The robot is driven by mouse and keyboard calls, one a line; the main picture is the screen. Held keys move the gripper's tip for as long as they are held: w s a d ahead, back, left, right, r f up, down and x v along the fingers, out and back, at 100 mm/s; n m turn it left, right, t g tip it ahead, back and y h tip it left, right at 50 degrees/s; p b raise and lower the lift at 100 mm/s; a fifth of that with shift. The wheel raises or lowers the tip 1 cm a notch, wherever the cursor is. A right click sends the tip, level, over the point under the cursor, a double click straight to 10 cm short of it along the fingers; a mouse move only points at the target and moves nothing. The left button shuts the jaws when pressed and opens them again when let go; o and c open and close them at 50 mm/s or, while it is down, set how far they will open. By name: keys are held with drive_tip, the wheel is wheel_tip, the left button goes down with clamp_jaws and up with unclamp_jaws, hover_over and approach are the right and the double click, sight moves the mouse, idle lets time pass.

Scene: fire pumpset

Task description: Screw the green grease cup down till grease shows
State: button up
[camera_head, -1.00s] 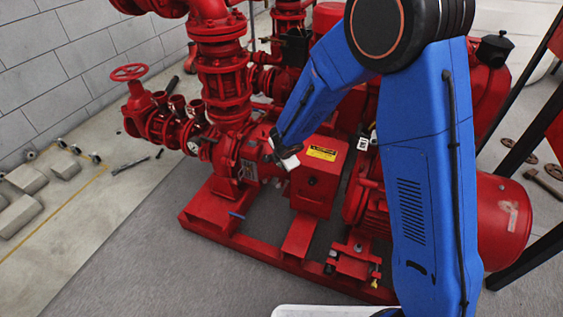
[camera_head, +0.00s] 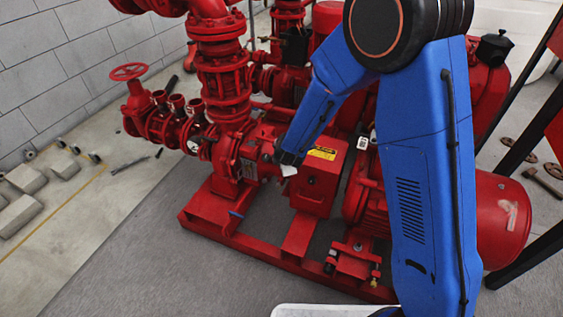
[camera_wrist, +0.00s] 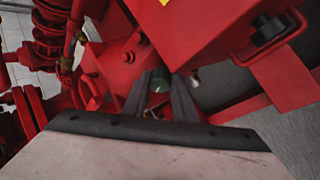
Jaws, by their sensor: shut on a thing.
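The green grease cup (camera_wrist: 159,80) shows in the wrist view as a small round green cap on the red pump housing. My gripper (camera_wrist: 160,98) has its two dark fingers on either side of the cup, shut on it. In the head view my gripper (camera_head: 286,166) is at the pump's bearing housing, beside the red coupling guard with the yellow label, and the cup is hidden there. No grease can be made out.
The red coupling guard (camera_head: 318,178) stands close to the right of my gripper. The pump casing (camera_head: 238,165) is close on the left. The red base frame (camera_head: 245,232) runs below. Grey floor in front is clear.

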drive_tip(key=shift+s+m, duration=0.1)
drive_tip(key=shift+m, duration=0.4)
idle(0.3)
drive_tip(key=o, duration=1)
drive_tip(key=shift+o, duration=0.2)
drive_tip(key=v, duration=1.7)
drive_tip(key=shift+s, duration=0.3)
